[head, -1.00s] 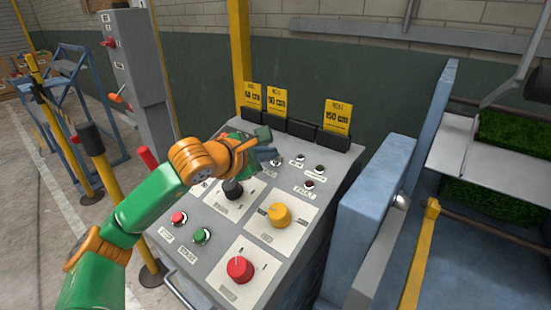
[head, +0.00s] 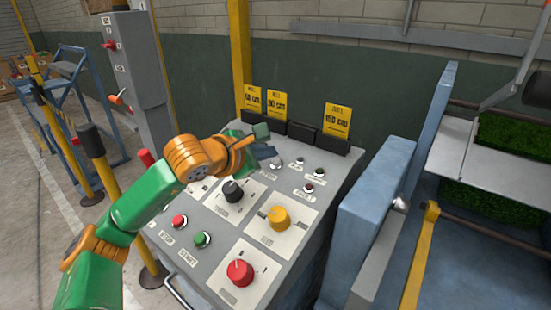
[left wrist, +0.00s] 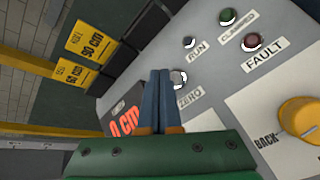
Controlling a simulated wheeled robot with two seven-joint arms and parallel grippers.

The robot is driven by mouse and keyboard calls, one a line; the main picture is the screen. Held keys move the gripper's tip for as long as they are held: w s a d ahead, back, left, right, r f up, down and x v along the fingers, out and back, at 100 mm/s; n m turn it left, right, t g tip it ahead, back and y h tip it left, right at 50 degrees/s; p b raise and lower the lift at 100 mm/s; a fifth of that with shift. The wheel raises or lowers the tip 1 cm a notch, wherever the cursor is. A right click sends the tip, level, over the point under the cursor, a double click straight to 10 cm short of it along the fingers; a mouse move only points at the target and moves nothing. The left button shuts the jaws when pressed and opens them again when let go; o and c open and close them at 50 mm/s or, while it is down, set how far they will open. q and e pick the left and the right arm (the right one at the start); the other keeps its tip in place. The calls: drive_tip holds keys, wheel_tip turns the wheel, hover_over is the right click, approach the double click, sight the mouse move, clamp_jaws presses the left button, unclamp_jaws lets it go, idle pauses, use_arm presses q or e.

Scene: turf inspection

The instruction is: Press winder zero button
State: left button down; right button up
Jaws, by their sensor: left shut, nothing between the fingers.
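The grey zero button (left wrist: 178,77) sits above its ZERO label on the sloped panel (left wrist: 210,120) in the left wrist view. In the head view the button (head: 275,163) shows small beside my fingertips. My left gripper (head: 268,155) reaches in from the left over the upper part of the panel. Its blue fingers are shut and empty. In the left wrist view the fingertips (left wrist: 160,73) appear just left of the button. I cannot tell whether they touch it. A display (left wrist: 125,120) reading 0 CM in red is partly hidden by the fingers. My right gripper is not in view.
Run (left wrist: 190,42), green (left wrist: 227,17) and red fault (left wrist: 252,40) lamps are close by. A yellow knob (head: 279,217), black knob (head: 233,191) and red knob (head: 240,272) stand up from the panel. Yellow length tags (head: 337,121) line its back edge.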

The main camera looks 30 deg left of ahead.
use_arm(q)
drive_tip(key=r, duration=0.1)
drive_tip(key=s+r+p, duration=0.1)
drive_tip(key=r, duration=0.1)
drive_tip(key=r+p, duration=0.1)
drive_tip(key=shift+s+r, duration=0.35)
drive_tip(key=shift+r, duration=0.05)
idle(0.7)
